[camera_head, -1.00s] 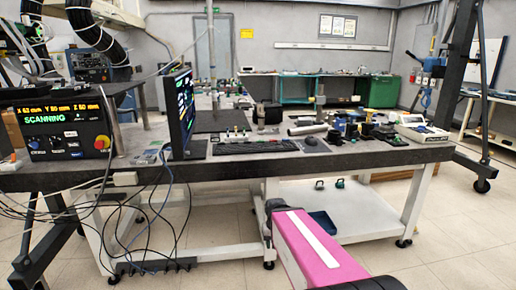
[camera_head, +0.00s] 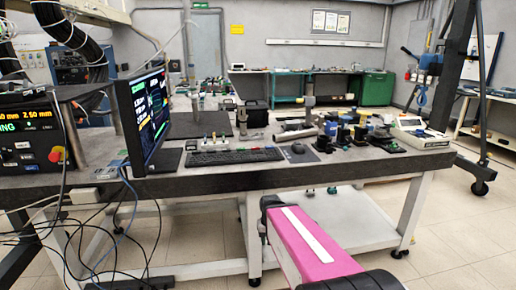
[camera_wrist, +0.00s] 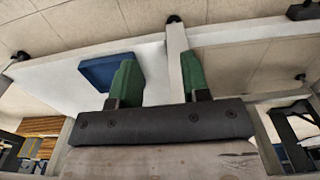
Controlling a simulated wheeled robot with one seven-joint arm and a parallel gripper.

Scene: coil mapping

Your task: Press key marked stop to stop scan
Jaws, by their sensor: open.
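A black keyboard (camera_head: 236,157) lies on the bench right of the monitor (camera_head: 143,115). No key lettering is readable, so I cannot tell which key is marked stop. A black control box (camera_head: 30,140) at the left edge is partly cut off. My pink arm hides part of the bench's lower side in the head view.
Loose cables hang at the left. A blue tray (camera_wrist: 107,71) lies on the lower shelf. Floor is open at the right.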

